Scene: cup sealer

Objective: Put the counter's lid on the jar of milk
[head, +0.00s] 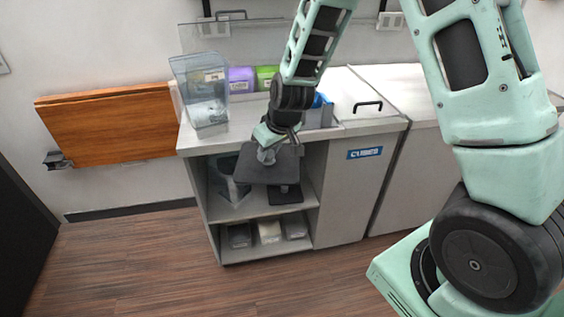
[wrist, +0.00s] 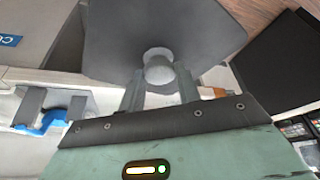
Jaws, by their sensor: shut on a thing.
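A dark grey flat lid (head: 258,171) with a round knob (wrist: 159,69) hangs in front of the open shelves, below the counter's top. My gripper (head: 268,152) is above the lid and shut on its knob. In the wrist view, the two fingers of my gripper (wrist: 160,85) stand on either side of the knob, and the lid plate (wrist: 195,30) spreads beyond it. A tall clear container (head: 206,95) with whitish matter in it stands at the counter's left end. I cannot tell for sure that it is the jar of milk.
The grey counter (head: 165,151) has a purple box (head: 241,79) and a green box (head: 266,76) at its back. A blue item (head: 320,100) sits on top, right of my gripper. A clear container (head: 226,180) is on the shelf behind the lid. Floor in front is clear.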

